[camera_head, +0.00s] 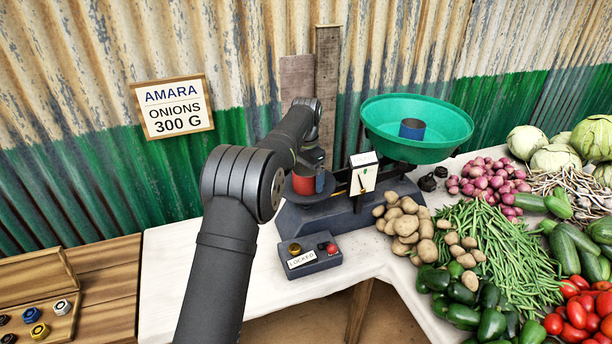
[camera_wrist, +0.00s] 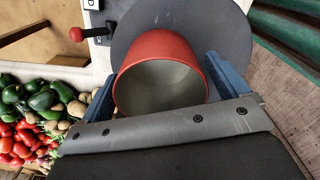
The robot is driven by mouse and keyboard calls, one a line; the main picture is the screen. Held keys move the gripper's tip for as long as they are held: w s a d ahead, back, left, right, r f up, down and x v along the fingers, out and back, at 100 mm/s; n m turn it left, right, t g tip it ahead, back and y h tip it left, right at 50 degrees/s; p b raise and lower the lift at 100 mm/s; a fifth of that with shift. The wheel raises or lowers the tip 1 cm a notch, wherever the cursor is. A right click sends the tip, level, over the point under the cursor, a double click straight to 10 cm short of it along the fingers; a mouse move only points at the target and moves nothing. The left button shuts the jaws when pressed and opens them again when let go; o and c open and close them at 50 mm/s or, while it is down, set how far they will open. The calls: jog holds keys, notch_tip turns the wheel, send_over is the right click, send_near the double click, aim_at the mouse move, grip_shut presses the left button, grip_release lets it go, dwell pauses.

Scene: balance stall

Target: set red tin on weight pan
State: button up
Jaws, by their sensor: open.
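The red tin (camera_head: 303,184) stands on the dark round weight pan (camera_head: 322,197) at the left of the balance. In the wrist view the red tin (camera_wrist: 158,48) shows its open, empty-looking grey inside, with the dark pan (camera_wrist: 225,32) behind it. My gripper (camera_head: 310,180) is at the tin, partly hidden by my arm in the head view. In the wrist view my gripper (camera_wrist: 160,78) is open, with one blue-grey finger on each side of the tin. A small gap seems to show at the right finger; contact on the left is unclear.
The balance's green pan (camera_head: 450,118) holds a blue tin (camera_head: 412,128). A box labelled LOCKED (camera_head: 309,260) stands in front. Potatoes (camera_head: 403,222), beans and other vegetables crowd the right. A wooden tray (camera_head: 62,285) with small weights lies at left. The white cloth (camera_head: 180,260) is clear left of the balance.

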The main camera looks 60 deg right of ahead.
notch_tip(320, 180, up, 12)
jog(key=shift+r, duration=0.15)
dwell(0.4)
notch_tip(320, 180, down, 12)
jog(key=shift+f, duration=0.2)
notch_tip(320, 180, up, 3)
jog(key=shift+r, duration=0.65)
